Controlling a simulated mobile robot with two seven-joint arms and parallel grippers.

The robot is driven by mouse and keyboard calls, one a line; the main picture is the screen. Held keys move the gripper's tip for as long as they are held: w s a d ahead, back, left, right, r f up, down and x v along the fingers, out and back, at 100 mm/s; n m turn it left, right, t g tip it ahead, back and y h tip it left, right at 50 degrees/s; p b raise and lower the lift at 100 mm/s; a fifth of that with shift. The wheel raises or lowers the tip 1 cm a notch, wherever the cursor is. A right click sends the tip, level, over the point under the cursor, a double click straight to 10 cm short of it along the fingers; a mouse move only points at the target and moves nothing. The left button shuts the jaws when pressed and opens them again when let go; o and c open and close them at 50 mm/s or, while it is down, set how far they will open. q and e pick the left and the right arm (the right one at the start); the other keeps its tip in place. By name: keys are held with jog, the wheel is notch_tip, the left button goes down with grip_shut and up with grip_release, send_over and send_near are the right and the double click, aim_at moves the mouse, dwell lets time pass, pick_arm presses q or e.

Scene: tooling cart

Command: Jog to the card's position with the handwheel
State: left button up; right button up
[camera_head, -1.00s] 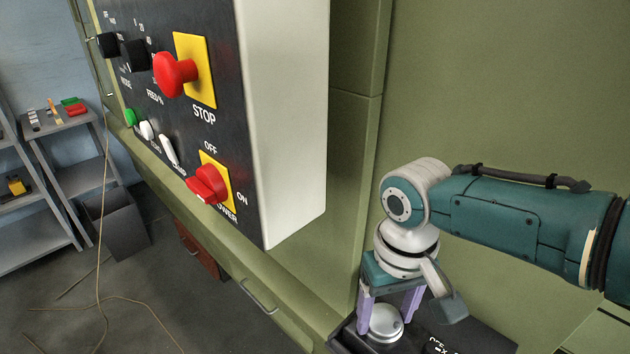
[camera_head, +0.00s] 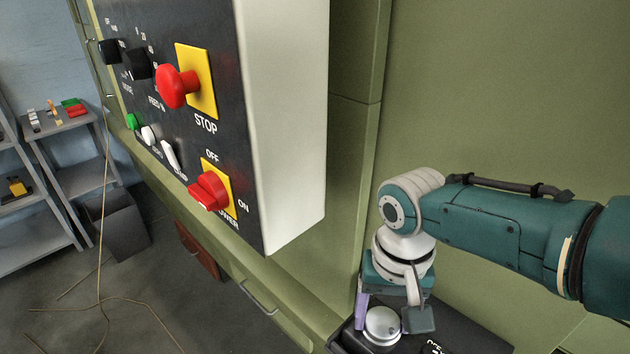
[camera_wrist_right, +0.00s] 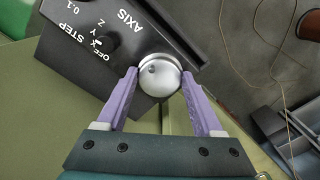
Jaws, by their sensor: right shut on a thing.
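The handwheel is a round silver knob with a small dark dimple near its rim in the right wrist view (camera_wrist_right: 160,75). It also shows at the bottom of the head view (camera_head: 382,327). It sits on a black pendant box (camera_wrist_right: 85,40) with AXIS and STEP markings and a small selector. My right gripper (camera_wrist_right: 160,73) points down at the box, its lavender fingers shut on opposite sides of the handwheel. In the head view one finger is hidden behind the wrist. No position card or readable display shows. My left gripper is out of view.
A control panel (camera_head: 215,130) with a red STOP button (camera_head: 177,86) and a red power switch (camera_head: 208,190) stands left of my right arm. A green cabinet wall (camera_head: 480,80) is behind the arm. Grey shelves (camera_head: 75,150) and a dark bin (camera_head: 118,225) are far left.

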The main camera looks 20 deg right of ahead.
aim_at(383, 321)
jog(key=shift+w, duration=0.1)
jog(key=o, duration=1.4)
jog(key=shift+r, duration=0.1)
jog(key=shift+r, duration=0.3)
notch_tip(383, 321, up, 9)
jog(key=p, duration=0.3)
jog(key=shift+r, duration=0.1)
